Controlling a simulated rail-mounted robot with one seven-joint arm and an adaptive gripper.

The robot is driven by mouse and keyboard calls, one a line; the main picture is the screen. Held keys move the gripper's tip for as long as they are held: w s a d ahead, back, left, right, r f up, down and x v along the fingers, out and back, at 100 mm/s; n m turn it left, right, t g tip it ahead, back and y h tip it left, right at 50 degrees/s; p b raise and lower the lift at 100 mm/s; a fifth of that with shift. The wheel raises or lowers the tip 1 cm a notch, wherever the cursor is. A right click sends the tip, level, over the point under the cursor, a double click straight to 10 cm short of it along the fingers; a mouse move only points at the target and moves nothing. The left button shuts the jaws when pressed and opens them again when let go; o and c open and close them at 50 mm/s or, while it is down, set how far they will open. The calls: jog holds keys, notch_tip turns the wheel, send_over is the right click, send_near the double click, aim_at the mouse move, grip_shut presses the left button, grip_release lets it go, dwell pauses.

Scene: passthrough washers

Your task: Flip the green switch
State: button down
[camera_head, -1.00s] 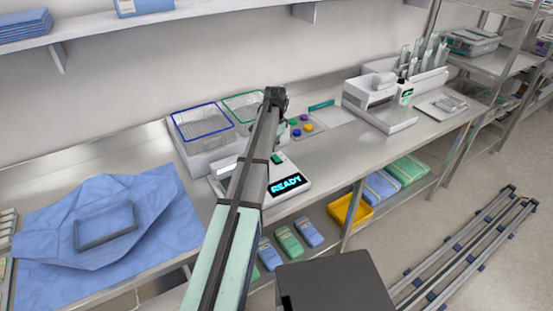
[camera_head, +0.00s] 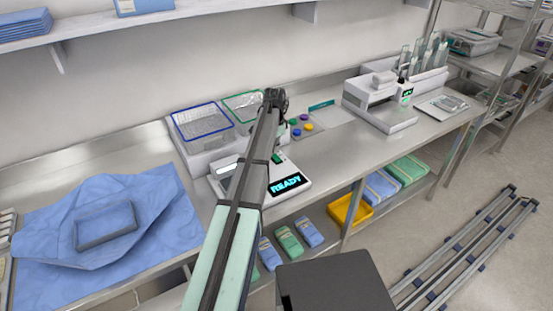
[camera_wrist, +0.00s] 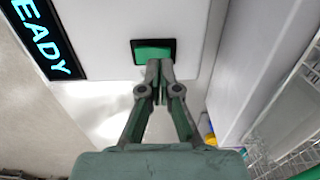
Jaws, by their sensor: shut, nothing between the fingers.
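The green switch (camera_wrist: 153,52) sits in a black frame on the white device's panel. It also shows as a small green patch in the head view (camera_head: 279,157). My gripper (camera_wrist: 160,68) is shut and empty. Its fingertips overlap the lower right edge of the switch in the wrist view; I cannot tell whether they touch it. The white device (camera_head: 300,172) stands on the steel counter, its black display (camera_head: 286,184) reading READY, partly behind my arm.
Blue-rimmed (camera_head: 200,121) and green-rimmed (camera_head: 243,104) baskets stand behind the device. Coloured round caps (camera_head: 308,126) lie to its right. A blue cloth (camera_head: 165,210) covers the left counter. A white machine (camera_head: 380,105) stands further right. Open counter lies between them.

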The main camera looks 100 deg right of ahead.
aim_at(275, 156)
jog(key=shift+f+b, duration=0.4)
jog(key=shift+f, duration=0.8)
dwell(0.5)
jog(key=shift+r, duration=0.15)
jog(key=shift+r+p, duration=1.85)
jog(key=shift+r, duration=1.6)
